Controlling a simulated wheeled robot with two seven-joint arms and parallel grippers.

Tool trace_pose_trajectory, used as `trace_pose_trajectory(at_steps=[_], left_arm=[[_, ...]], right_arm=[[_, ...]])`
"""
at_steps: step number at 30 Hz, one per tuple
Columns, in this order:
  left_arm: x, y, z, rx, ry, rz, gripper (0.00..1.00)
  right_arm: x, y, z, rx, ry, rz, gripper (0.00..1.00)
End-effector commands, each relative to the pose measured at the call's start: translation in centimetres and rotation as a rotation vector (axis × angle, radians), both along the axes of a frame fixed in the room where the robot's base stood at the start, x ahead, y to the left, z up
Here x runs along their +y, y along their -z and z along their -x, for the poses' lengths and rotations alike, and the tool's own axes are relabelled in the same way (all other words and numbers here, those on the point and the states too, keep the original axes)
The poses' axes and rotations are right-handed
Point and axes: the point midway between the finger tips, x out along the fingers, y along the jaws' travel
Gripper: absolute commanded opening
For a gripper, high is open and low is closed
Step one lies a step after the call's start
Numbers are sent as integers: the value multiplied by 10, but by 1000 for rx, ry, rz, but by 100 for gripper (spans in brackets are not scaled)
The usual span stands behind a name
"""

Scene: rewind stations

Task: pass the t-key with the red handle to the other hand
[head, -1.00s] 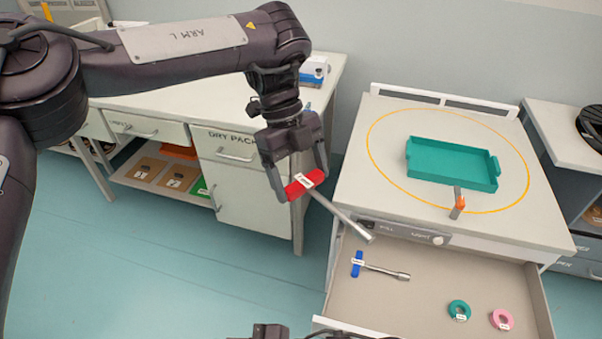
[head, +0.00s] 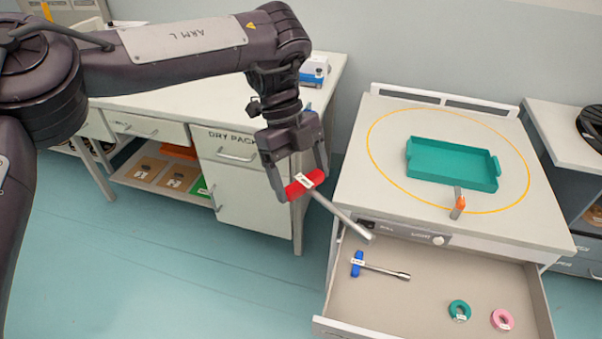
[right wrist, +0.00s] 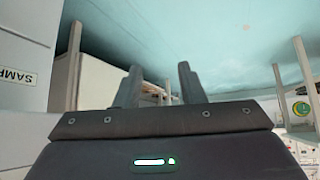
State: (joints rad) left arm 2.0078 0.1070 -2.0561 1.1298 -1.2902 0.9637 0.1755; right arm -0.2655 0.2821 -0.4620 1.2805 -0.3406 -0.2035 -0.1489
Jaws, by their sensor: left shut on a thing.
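The t-key with the red handle (head: 305,185) is held in my left gripper (head: 297,190), whose fingers are shut on its red handle. The grey shaft points down and to the right, with its tip near the front of the right-hand workbench, above the open drawer. My right gripper (right wrist: 160,75) shows only in the right wrist view. Its two fingers stand apart with nothing between them. The t-key does not show in that view.
An open drawer (head: 430,290) holds a blue-handled t-key (head: 357,264), a green ring (head: 459,311) and a pink ring (head: 502,320). A teal tray (head: 452,165) stands on the workbench inside a yellow outline. A white cabinet (head: 245,185) stands behind my left gripper.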

Motion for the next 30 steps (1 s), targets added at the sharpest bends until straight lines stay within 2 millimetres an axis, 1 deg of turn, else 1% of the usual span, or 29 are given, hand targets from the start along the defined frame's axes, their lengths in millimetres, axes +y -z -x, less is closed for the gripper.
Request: trace_pose_trajectory(at_steps=[1,3,5,6,8,9,11,12,15,18,21,24,30], left_arm=[[0,0,0,-1,0,1,55],[0,0,0,-1,0,1,55],[0,0,0,-1,0,1,55],[0,0,0,-1,0,1,55],[0,0,0,-1,0,1,55],[0,0,0,-1,0,1,55],[0,0,0,-1,0,1,55],[0,0,0,-1,0,1,55],[0,0,0,-1,0,1,55],[0,0,0,-1,0,1,55],[0,0,0,-1,0,1,55],[0,0,0,-1,0,1,55],[0,0,0,-1,0,1,55]], right_arm=[[-17,22,9,48,67,27,36],[-42,49,23,110,157,66,36],[-61,70,39,162,232,100,36],[-73,83,51,197,280,121,36],[-91,102,72,251,351,155,36],[-102,113,87,287,396,178,36],[-116,128,110,337,458,209,36],[-124,136,126,369,496,230,36],[-140,151,162,438,574,274,36],[-150,160,190,487,627,308,36],[-155,164,207,518,659,329,36],[-157,166,216,533,675,338,36],[-158,167,218,535,678,341,36]])
